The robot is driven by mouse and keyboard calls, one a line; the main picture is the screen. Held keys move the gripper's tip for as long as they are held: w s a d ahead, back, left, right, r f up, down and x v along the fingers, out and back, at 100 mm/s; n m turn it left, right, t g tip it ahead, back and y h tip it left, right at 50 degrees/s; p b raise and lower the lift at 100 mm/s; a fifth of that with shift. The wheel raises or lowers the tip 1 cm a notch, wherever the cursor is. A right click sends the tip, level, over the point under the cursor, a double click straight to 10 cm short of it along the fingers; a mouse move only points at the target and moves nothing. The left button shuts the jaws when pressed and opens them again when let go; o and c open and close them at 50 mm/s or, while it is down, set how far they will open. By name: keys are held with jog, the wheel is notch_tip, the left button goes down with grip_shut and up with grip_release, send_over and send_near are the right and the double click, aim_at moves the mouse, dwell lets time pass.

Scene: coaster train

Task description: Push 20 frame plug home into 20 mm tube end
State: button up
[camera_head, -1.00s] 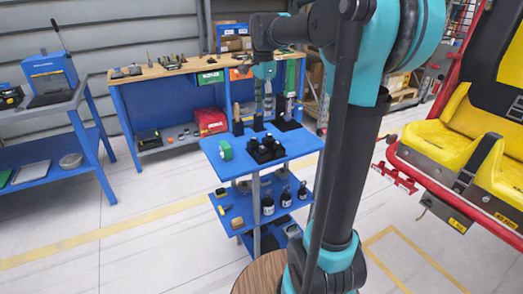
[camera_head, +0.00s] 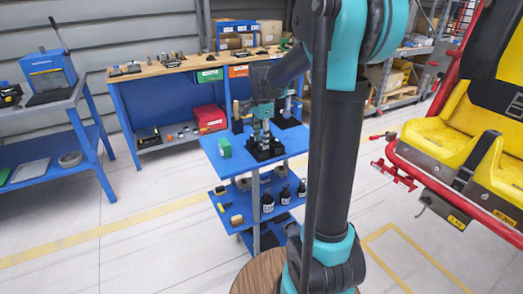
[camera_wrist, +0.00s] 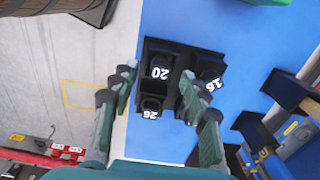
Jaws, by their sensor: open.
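The 20 frame plug (camera_wrist: 160,73) is black with a white "20" on top. It sits in a black holder (camera_head: 265,155) on the blue cart, beside plugs marked 16 (camera_wrist: 212,72) and 26 (camera_wrist: 151,106). My gripper (camera_wrist: 158,78) is open and empty, pointing down over the holder, with its fingers on either side of the 20 plug in the wrist view. I cannot tell whether they touch it. In the head view my gripper (camera_head: 262,131) is just above the holder. The red tube frame (camera_head: 392,168) under the yellow seat is at right; which tube end is 20 mm is unclear.
The blue cart top (camera_head: 232,170) also bears a green block (camera_head: 224,148) and dark upright items behind. Bottles stand on its lower shelf. A workbench (camera_head: 165,70) is behind, a blue bench (camera_head: 50,145) at left. The floor in front is clear.

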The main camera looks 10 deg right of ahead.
notch_tip(320, 180, down, 2)
jog(key=c, duration=1)
jog(key=shift+c, duration=0.2)
notch_tip(320, 180, up, 20)
dwell(0.5)
